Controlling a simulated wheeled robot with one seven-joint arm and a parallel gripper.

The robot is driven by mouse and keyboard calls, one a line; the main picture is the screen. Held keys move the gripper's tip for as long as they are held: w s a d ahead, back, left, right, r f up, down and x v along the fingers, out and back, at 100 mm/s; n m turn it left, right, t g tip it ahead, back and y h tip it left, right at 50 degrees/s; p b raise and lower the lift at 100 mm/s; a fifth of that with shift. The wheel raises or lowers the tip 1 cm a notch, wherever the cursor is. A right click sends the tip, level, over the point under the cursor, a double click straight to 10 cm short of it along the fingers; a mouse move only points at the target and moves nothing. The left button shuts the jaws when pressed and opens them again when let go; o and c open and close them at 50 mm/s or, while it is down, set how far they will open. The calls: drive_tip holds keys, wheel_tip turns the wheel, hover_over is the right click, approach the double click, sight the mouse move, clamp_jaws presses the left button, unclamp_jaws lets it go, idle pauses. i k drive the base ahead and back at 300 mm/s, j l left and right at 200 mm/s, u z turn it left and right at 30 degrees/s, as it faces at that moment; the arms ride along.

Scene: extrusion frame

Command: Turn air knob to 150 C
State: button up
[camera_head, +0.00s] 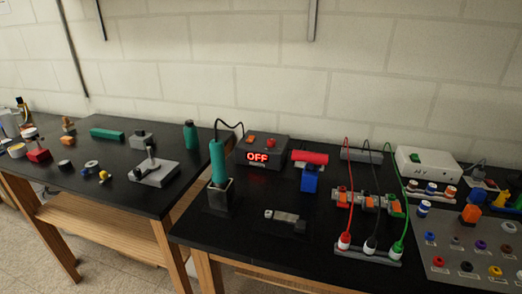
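A dark station box (275,165) stands at the back left of the right-hand black table. Its lit red display (257,157) reads OFF. On its top are an orange part (251,140) and a red knob-like part (271,143). I cannot tell which of them is the air knob, and any scale marks are too small to read. A dark cable runs from the station to a teal handpiece (217,162), which stands upright in a dark metal holder (220,196) in front of the station, to its left. My gripper is not in view.
A red cylinder on a blue block (310,180) stands just right of the station. A small metal piece (285,217) lies in front. Further right are red, black and green leads on a terminal strip (367,251) and a grey panel (470,250). The left table (110,190) holds several small parts.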

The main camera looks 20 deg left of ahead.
sight(271, 142)
drive_tip(key=i+j, duration=0.1)
drive_tip(key=j, duration=0.25)
drive_tip(key=i+j, duration=0.15)
drive_tip(key=j, duration=0.2)
drive_tip(key=i+j, duration=0.1)
drive_tip(key=j, duration=0.25)
drive_tip(key=i+j, duration=0.15)
drive_tip(key=j, duration=0.2)
